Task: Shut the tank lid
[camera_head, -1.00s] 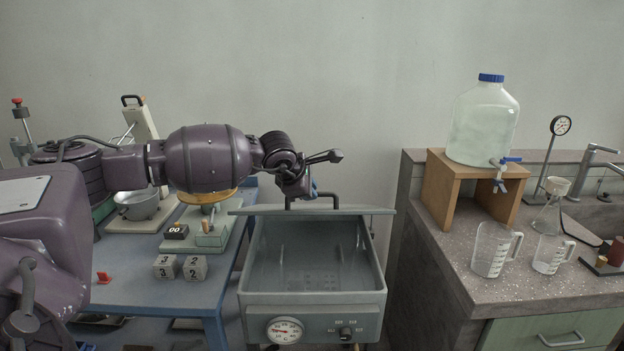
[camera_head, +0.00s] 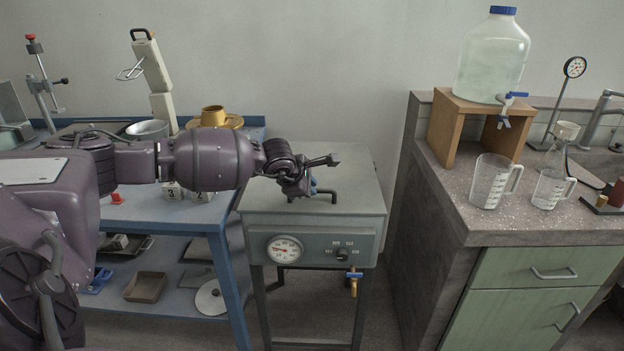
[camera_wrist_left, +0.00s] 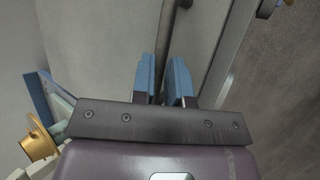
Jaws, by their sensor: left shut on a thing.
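The tank (camera_head: 312,228) is a grey metal box with a dial on its front, on legs between the blue table and the stone counter. Its flat grey lid (camera_head: 352,170) lies level over the top, with no gap that I can see, so the inside is hidden. The dark lid handle (camera_head: 328,192) stands near the lid's front edge. My left gripper (camera_head: 313,187) is at the handle, shut on it; its blue fingers (camera_wrist_left: 166,78) show in the left wrist view over the lid (camera_wrist_left: 95,45). My right gripper is out of view.
The counter (camera_head: 455,205) at right holds beakers, a wooden stand and a water jug (camera_head: 492,58). A brass tap (camera_head: 354,283) hangs below the tank.

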